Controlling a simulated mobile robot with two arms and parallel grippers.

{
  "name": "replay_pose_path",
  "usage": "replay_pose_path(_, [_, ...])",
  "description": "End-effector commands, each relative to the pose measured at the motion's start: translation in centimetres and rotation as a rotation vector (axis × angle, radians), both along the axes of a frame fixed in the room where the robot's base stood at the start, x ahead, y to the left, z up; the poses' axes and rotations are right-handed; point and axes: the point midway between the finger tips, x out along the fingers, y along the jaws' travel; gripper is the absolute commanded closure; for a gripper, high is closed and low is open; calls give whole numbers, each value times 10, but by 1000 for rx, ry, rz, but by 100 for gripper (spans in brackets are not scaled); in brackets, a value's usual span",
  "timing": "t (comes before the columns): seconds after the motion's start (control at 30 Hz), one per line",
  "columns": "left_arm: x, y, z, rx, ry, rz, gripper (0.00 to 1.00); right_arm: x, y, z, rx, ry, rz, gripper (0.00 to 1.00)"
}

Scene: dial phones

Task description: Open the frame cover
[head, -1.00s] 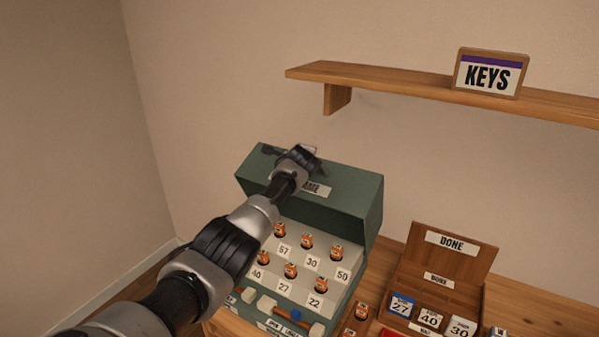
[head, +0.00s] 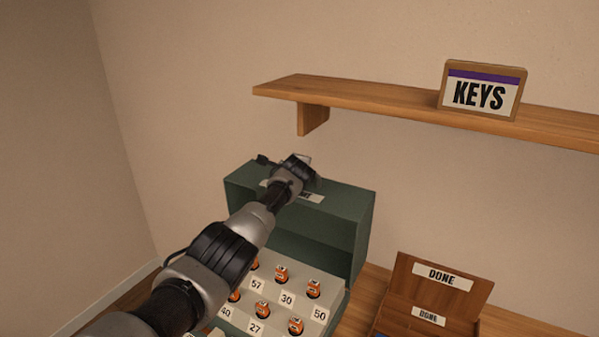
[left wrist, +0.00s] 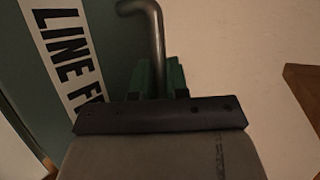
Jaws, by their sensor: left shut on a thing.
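The green frame cover (head: 345,212) is raised at the back of the green case, with a dark hollow under it. A white label lies on its face, partly hidden by my arm; it also shows in the left wrist view (left wrist: 70,62), reading "LINE FR…". My left gripper (head: 302,164) is at the cover's top edge. In the left wrist view my green-padded fingers (left wrist: 160,78) are shut around a bent metal handle (left wrist: 152,32). The handle's far end is out of frame. My right gripper is not in view.
Below the cover, the pale sloped panel (head: 270,297) holds several orange pieces over number labels. A wooden "DONE" box (head: 440,300) stands to the right. A wooden shelf (head: 370,105) with a "KEYS" sign (head: 482,93) juts from the wall above.

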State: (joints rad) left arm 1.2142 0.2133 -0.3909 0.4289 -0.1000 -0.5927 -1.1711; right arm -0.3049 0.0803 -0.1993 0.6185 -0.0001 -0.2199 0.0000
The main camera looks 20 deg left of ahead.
Motion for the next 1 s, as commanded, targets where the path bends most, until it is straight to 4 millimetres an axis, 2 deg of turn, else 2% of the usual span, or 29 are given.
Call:
replay_pose_path(0.17, [0,-1,-2,-6,3,1,100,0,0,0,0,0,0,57])
replay_pose_path(0.2, [0,-1,-2,-6,4,1,79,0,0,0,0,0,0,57])
replay_pose_path(0.33, [0,-1,-2,-4,3,1,61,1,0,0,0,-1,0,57])
replay_pose_path(0.77, [-2,0,-2,-2,6,1,61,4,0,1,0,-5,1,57])
replay_pose_path(1.0, [-12,-5,5,-2,3,1,61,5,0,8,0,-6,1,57])
